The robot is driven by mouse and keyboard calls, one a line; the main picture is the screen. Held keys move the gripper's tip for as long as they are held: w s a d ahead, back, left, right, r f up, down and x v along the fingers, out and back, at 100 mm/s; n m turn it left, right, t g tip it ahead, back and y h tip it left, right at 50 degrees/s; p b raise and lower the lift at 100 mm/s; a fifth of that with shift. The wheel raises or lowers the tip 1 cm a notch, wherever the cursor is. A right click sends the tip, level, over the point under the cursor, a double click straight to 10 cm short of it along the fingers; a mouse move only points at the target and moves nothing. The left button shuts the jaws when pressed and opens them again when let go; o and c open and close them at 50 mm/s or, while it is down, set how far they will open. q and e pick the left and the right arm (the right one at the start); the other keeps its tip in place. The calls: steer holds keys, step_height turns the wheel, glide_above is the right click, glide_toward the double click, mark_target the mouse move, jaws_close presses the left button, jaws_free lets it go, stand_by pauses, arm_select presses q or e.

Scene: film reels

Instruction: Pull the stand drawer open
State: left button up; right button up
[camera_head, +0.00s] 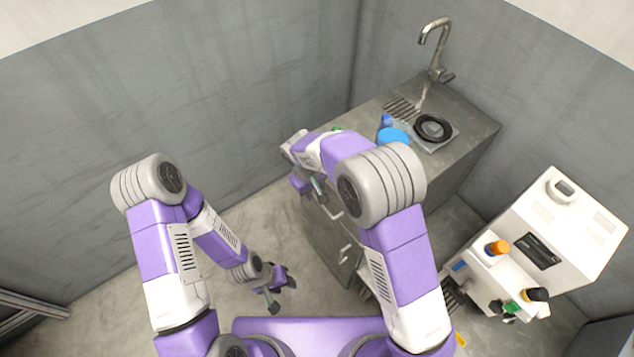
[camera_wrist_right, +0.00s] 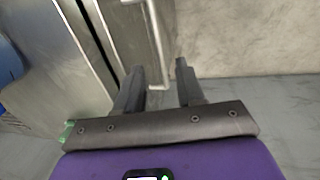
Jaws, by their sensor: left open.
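The stand is a grey metal cabinet (camera_head: 335,245) with a sink top against the back wall. Two bar handles show on its front, an upper one (camera_head: 331,211) and a lower one (camera_head: 345,253). My right gripper (camera_head: 319,190) is at the stand's front near the upper handle, partly hidden by my arm. In the right wrist view its two dark fingers (camera_wrist_right: 160,78) are apart, with a metal bar handle (camera_wrist_right: 157,45) between their tips and space on both sides. The drawer front looks closed. My left gripper (camera_head: 279,294) is open and empty, low over the floor.
On the stand top are a black reel (camera_head: 432,127), a blue round item (camera_head: 393,136) and a tap (camera_head: 436,45). A white machine (camera_head: 560,225) with bottles stands at right. The floor left of the stand (camera_head: 215,280) is clear.

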steer(key=f, duration=0.2)
steer(key=f+b, duration=0.1)
steer(key=f, duration=0.1)
steer(key=w+f+b, duration=0.1)
steer(key=f, duration=0.1)
steer(key=shift+d+f, duration=0.2)
steer(key=shift+d, duration=0.2)
arm_select(q)
step_height(320, 180, down, 2)
arm_select(e)
jaws_close()
